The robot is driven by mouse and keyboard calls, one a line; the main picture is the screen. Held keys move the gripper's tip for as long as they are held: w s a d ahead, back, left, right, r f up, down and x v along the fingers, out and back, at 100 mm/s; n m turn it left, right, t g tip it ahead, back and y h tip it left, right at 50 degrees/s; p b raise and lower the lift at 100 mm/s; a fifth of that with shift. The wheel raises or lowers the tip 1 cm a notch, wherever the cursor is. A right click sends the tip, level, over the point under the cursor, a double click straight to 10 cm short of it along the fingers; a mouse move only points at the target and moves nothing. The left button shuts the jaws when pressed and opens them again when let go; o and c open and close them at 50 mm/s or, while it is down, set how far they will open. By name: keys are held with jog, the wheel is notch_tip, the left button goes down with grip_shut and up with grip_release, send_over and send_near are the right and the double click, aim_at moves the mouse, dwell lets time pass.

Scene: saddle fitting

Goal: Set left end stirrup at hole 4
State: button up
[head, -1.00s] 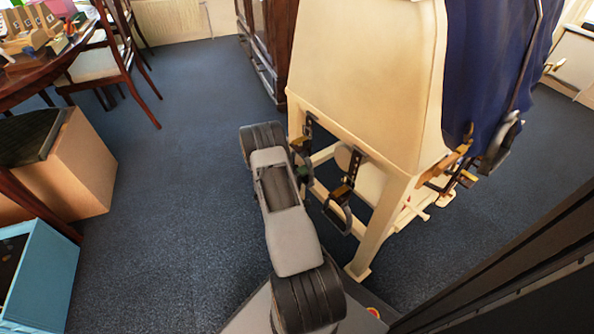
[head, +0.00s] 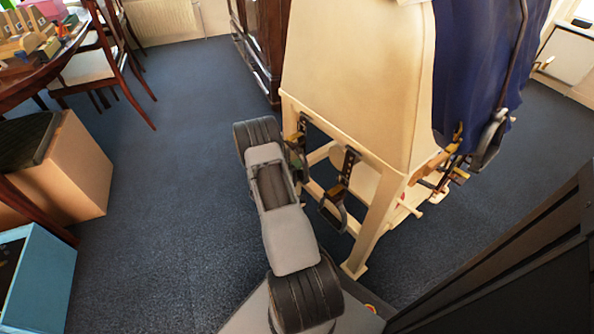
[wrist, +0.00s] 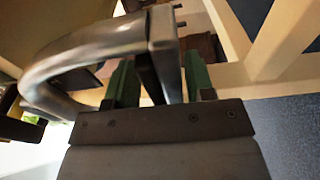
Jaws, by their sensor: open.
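In the wrist view my gripper (wrist: 161,82) is open, its two green fingers spread apart. A silver metal stirrup (wrist: 85,45) with a curved bar fills the upper left of this view, very close. Part of its metal passes between or in front of the fingers; I cannot tell which, or whether they touch. In the head view a dark strap, the left one (head: 302,127), hangs on the end of the cream stand (head: 345,90). Its lower part and my gripper are largely hidden by my arm. A second strap (head: 348,165) to the right carries a stirrup (head: 332,216). Hole numbers are unreadable.
The stand's cream legs (head: 378,225) and rails are close to my arm. More straps and metal fittings (head: 490,140) hang on its right side beside blue cloth (head: 480,70). A cardboard box (head: 65,170) and blue box (head: 35,275) stand at left. Carpet between is clear.

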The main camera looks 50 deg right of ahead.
jog(key=w+a+p, duration=0.1)
jog(key=a+p, duration=0.2)
jog(key=a, duration=1)
jog(key=shift+w+a, duration=0.25)
jog(key=shift+a, duration=0.1)
dwell(0.3)
